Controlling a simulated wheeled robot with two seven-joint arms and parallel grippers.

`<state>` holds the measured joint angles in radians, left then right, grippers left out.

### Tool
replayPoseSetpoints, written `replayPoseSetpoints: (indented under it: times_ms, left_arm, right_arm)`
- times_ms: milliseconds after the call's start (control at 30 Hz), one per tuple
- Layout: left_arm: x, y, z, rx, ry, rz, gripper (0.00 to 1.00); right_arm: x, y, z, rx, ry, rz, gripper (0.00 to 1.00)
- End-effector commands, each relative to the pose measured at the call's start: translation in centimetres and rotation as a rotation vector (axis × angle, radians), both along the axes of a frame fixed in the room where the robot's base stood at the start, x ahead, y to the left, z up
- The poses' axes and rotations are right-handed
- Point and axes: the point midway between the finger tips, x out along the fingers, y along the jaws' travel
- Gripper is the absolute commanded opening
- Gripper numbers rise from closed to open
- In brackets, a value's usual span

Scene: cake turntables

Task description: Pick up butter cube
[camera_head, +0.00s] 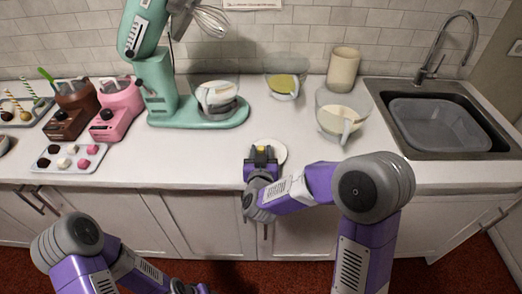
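The butter cube (261,148) is a small yellow block at the front of the counter. It shows between the dark fingers of my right gripper (261,153), which is over the near side of a white plate (279,152). One finger is on each side of the cube; whether they press on it, and whether the cube is lifted off the plate, I cannot tell. My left gripper (189,288) is at the bottom edge of the picture, low in front of the cabinets and away from the counter. Its fingers are not clear.
A teal stand mixer (157,85) holds a bowl at the back. A bowl of yellow contents (283,86), a jug (341,116) and a beige canister (342,69) stand behind the plate. Pink (118,105) and brown melters and a sweets tray (68,157) are left. A sink (436,122) is right.

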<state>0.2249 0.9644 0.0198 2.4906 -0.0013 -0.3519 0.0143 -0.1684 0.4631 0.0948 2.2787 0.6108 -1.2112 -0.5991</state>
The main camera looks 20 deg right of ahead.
Motion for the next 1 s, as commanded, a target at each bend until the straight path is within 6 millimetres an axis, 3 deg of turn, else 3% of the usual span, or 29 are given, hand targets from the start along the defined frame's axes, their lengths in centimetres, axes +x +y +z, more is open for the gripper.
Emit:
replayPoseSetpoints:
  times_ms: [33, 233, 567, 1000]
  left_arm:
    - [0.0, 0.0, 0.0, 0.000, 0.000, 0.000, 0.43]
    - [0.0, 0.0, 0.0, 0.000, 0.000, 0.000, 0.43]
    - [0.0, 0.0, 0.3, 0.000, 0.000, 0.000, 0.43]
    - [0.0, 0.0, 3.8, 0.000, 0.000, 0.000, 0.43]
  right_arm:
    - [0.0, 0.0, 0.0, 0.000, 0.000, 0.000, 0.28]
    - [0.0, 0.0, 0.0, 0.000, 0.000, 0.000, 0.00]
    - [0.0, 0.0, 0.6, 0.000, -0.002, 0.000, 0.00]
    - [0.0, 0.0, 8.7, 0.001, -0.003, -0.001, 0.00]
